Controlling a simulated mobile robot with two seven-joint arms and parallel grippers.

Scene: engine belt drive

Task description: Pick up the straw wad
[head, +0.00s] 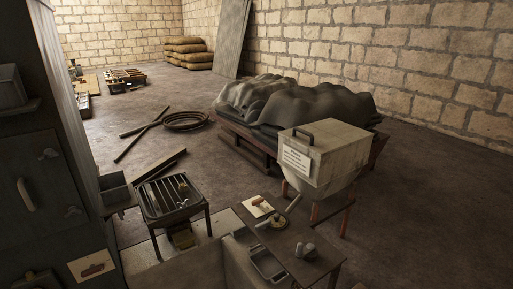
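I cannot pick out the straw wad with certainty. Small tan or yellowish items are in the head view: one on a pale card (258,206) on the low table, a round one (278,222) beside it, and one (183,239) below the slatted rack. They are too small to tell which, if any, is straw. Neither of my grippers is in view.
A slatted metal rack (158,200) stands at the front left beside a dark cabinet (40,185). A lidded metal box (325,160) on legs stands at the right. Covered heaps (300,103) lie behind it. The middle floor (190,130) holds a coil and planks.

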